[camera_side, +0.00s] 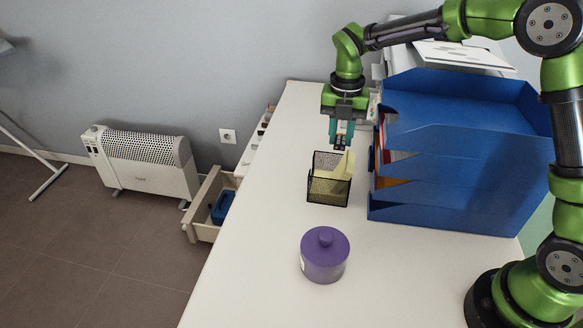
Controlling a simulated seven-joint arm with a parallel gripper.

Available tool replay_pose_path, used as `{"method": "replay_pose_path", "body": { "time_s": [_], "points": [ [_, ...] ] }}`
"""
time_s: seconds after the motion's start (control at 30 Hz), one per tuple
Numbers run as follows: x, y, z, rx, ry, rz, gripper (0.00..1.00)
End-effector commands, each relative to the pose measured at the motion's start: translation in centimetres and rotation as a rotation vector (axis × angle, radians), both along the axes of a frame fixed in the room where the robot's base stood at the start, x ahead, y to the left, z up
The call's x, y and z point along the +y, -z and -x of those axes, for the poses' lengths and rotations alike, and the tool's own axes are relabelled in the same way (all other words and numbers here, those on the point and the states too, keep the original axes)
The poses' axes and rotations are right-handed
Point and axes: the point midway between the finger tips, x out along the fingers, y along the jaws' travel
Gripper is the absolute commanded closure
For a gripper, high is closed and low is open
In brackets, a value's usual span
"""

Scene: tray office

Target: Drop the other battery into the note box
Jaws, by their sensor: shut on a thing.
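The note box (325,194) is a small black mesh box on the white desk, with yellow notes (343,167) sticking up at its right side. My gripper (340,142) points down just above the box's back edge. It is shut on a small dark thing, apparently the battery, which is mostly hidden between the fingers. The inside of the box is partly hidden by its mesh, and I cannot make out another battery in it.
A stack of blue trays (450,145) with papers stands close to the right of the box. A purple lidded jar (325,255) stands in front of it. The white desk (262,215) is clear to the left. An open drawer (205,205) holds a blue object.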

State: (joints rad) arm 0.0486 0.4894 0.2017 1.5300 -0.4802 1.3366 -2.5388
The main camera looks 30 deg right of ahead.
Motion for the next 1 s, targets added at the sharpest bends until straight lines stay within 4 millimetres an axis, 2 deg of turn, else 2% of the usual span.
{"method": "replay_pose_path", "body": {
  "time_s": [0.27,0.3,0.47,0.8,0.87,1.0],
  "points": [
    [0.0,0.1,0.0,0.0,0.0,0.0,1.0],
    [0.0,0.1,0.0,0.0,0.0,0.0,0.69],
    [0.0,0.1,0.0,0.0,0.0,0.0,0.44],
    [0.0,-0.1,0.0,-0.001,0.0,0.0,0.44],
    [0.0,-0.6,-0.1,-0.004,0.0,-0.001,0.44],
    [0.0,-2.9,-0.1,-0.006,0.0,0.0,0.44]
  ]
}}
